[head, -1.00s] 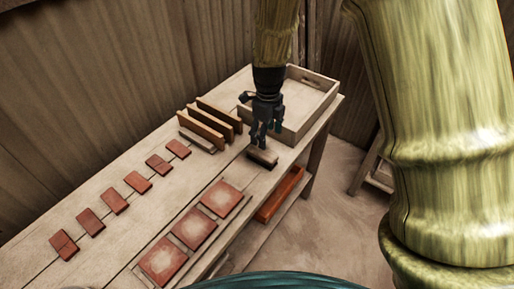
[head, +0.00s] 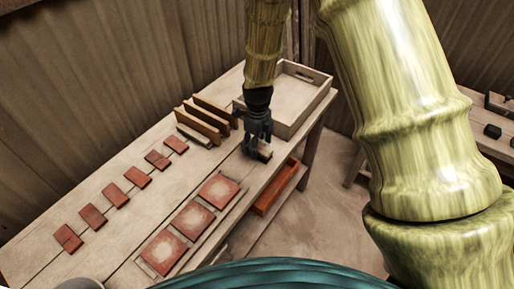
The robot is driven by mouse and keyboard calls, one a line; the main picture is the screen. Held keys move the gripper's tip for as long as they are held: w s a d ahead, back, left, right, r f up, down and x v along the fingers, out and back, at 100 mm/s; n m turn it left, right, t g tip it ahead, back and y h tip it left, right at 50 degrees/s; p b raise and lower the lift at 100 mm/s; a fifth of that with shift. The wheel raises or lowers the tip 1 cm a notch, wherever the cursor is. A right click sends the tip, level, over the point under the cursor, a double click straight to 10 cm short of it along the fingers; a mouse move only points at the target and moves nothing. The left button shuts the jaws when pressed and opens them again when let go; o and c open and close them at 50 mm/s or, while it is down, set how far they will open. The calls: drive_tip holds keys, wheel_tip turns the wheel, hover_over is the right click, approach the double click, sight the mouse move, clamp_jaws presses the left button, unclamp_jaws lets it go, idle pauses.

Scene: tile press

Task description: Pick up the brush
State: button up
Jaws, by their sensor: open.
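The brush (head: 264,153) is a small block with a pale wooden top and a dark underside. It lies on the wooden table (head: 120,225) near its front edge, to the right of the red tiles. My dark gripper (head: 256,148) points down at the brush from above and is open. Its fingers overlap the brush in the head view and hide its left part. I cannot tell whether the fingers touch it or straddle it.
An empty wooden tray (head: 317,97) stands just behind my gripper. Upright wooden boards (head: 203,122) stand to the left. Red tiles (head: 219,190) lie in rows further left. An orange-red box (head: 276,189) sits on the lower shelf.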

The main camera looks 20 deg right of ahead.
drive_tip(key=shift+w+f, duration=0.1)
drive_tip(key=shift+f, duration=0.3)
drive_tip(key=shift+s+f+p, duration=0.2)
drive_tip(key=shift+f+p, duration=0.15)
drive_tip(key=shift+f, duration=0.2)
drive_tip(key=shift+w+f, duration=0.1)
drive_tip(key=shift+f, duration=0.3)
drive_tip(key=c, duration=1.3)
drive_tip(key=shift+o, duration=0.2)
drive_tip(key=shift+r, duration=0.1)
drive_tip(key=shift+r+b, duration=0.65)
drive_tip(key=shift+r, duration=0.45)
drive_tip(key=s+a+r+b, duration=0.1)
drive_tip(key=s+a+b, duration=0.1)
drive_tip(key=s, duration=0.5)
drive_tip(key=s+a+r+b, duration=0.1)
drive_tip(key=s+a+b, duration=0.1)
drive_tip(key=s, duration=0.6)
drive_tip(key=shift+s+a+r+b, duration=0.2)
drive_tip(key=shift+s+r+b, duration=0.05)
drive_tip(key=shift+r+b, duration=0.1)
